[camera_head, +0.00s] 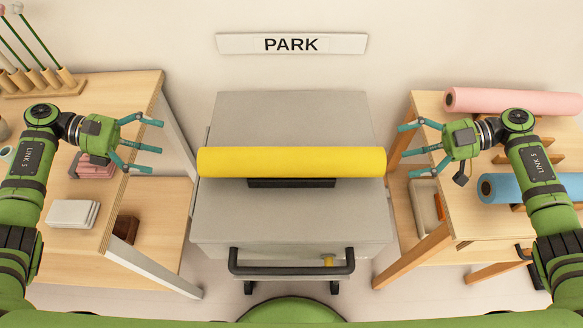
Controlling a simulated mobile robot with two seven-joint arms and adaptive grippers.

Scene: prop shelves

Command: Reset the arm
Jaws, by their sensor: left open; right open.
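My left gripper (146,146) is open and empty. It hangs over the right part of the left wooden shelf, its teal fingers pointing right. My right gripper (408,149) is open and empty. It is near the left edge of the right wooden shelf, its teal fingers pointing left. A yellow roll (290,162) lies across a black holder (291,183) on the grey cart (225,225) between the two grippers. Both grippers are apart from the roll.
The left shelf (140,95) holds white tiles (72,213), pink blocks (95,168) and sticks in a wooden stand. The right shelf (470,225) holds a pink roll (510,101) and a blue roll (525,187). The cart has a black handle (290,270). A PARK sign (291,44) hangs behind.

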